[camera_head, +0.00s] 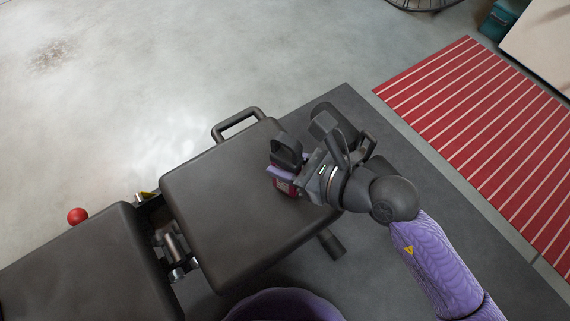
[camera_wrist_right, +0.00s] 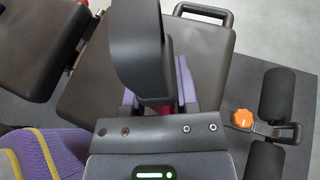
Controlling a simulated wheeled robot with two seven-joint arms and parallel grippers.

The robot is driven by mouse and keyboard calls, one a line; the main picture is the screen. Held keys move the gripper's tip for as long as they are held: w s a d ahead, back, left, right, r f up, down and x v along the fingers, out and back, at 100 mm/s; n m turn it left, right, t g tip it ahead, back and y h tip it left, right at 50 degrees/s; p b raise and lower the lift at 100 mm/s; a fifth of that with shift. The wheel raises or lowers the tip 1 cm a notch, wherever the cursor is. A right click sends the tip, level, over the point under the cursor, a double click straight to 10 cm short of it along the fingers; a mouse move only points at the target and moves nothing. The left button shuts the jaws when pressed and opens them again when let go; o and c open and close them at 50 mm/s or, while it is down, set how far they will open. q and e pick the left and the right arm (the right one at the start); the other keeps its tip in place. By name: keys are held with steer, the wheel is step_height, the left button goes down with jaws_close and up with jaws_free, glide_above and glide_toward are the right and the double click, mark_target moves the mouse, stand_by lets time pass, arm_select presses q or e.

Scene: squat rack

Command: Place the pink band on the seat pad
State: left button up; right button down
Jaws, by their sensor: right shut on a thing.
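The black seat pad (camera_head: 225,225) lies in the middle of the head view, and it also shows in the right wrist view (camera_wrist_right: 207,42). My right gripper (camera_head: 283,178) is over the right part of the pad. It is shut on the pink band (camera_head: 287,188), which shows as a small dark pink piece below the fingers. In the right wrist view only a sliver of the band (camera_wrist_right: 165,109) shows between the purple fingers; the wrist housing hides the rest. I cannot tell whether the band touches the pad. My left gripper is not in view.
A second black bench pad (camera_head: 90,265) lies at lower left, joined by a metal hinge (camera_head: 172,245). A handle (camera_head: 237,124) sticks out from the seat's far edge. Black foam rollers (camera_wrist_right: 278,95) and an orange knob (camera_wrist_right: 242,118) are beside the seat. A red striped mat (camera_head: 490,130) lies right.

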steer(key=shift+f, duration=0.3)
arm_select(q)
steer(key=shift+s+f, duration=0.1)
arm_select(e)
steer(key=shift+c, duration=1.8)
jaws_free()
